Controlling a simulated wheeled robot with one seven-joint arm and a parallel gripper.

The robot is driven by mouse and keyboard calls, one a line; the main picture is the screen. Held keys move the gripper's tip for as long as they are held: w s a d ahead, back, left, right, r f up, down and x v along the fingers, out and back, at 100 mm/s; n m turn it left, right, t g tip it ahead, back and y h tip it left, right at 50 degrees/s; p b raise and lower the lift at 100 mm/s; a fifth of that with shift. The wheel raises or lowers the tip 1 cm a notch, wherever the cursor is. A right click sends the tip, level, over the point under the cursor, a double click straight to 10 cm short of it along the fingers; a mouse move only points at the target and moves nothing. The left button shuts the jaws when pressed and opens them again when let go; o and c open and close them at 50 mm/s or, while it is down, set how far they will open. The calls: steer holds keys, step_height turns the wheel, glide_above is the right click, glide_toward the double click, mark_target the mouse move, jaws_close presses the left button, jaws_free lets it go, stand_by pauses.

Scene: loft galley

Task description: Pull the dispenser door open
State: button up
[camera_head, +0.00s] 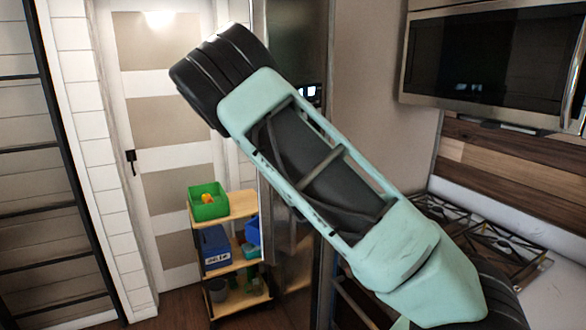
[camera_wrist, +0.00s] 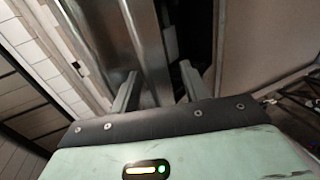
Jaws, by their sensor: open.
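A tall steel appliance (camera_head: 290,45) with a small lit dispenser display (camera_head: 311,91) stands behind my arm in the head view. I take its front to be the dispenser door; my arm hides much of it, and I cannot tell whether it is ajar. In the wrist view a long steel vertical part (camera_wrist: 146,45) runs up the middle beside a dark panel (camera_wrist: 192,35). My gripper (camera_wrist: 159,72) is open, with its two fingers on either side of the steel part's lower end. Contact is unclear. The gripper is hidden in the head view.
A wooden shelf cart (camera_head: 238,207) with a green bin (camera_head: 208,202) and a blue box (camera_head: 214,248) stands left of the appliance. A white door (camera_head: 165,130) is behind it. A black ladder (camera_head: 42,150) is far left. A microwave (camera_head: 490,65) hangs above the stove grates (camera_head: 480,240) at right.

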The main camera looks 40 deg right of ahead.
steer(key=p+v, duration=1.1)
steer(key=v, duration=0.1)
stand_by(0.8)
